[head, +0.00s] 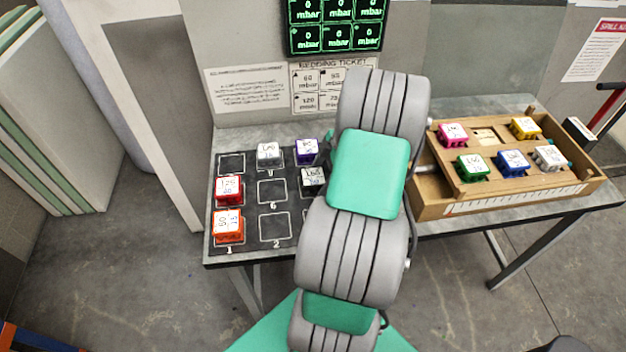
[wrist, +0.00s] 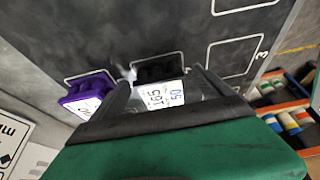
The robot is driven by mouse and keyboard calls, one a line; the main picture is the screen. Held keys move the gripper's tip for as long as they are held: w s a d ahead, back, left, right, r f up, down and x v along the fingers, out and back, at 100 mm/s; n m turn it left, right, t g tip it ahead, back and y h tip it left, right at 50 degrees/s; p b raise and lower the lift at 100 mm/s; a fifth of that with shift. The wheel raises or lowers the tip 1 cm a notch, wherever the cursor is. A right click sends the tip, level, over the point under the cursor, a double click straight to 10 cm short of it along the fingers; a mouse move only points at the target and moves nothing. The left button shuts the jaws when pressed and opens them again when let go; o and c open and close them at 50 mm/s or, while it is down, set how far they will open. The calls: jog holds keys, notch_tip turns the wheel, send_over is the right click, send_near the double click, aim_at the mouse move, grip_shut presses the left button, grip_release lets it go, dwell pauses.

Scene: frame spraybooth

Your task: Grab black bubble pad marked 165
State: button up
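The black bubble pad marked 165 (head: 313,178) sits on the dark mat in the head view, partly covered by my arm. In the wrist view the black pad (wrist: 162,93) shows its white label with 165 and 50. My gripper (wrist: 162,77) is over it, with one finger on each side of the pad. The fingers look open, with a narrow gap beside the pad. The lower part of the pad is hidden behind my gripper body. In the head view my fingertips are hidden behind my arm.
A purple pad (head: 305,151) stands close to the black one, near my left finger in the wrist view (wrist: 88,95). White (head: 268,154), red (head: 228,190) and orange (head: 228,226) pads sit on the mat (head: 252,245). A wooden tray (head: 432,210) at right holds several pads.

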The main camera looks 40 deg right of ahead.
jog(key=c, duration=1.4)
jog(key=shift+r, duration=0.1)
jog(key=shift+c, duration=0.2)
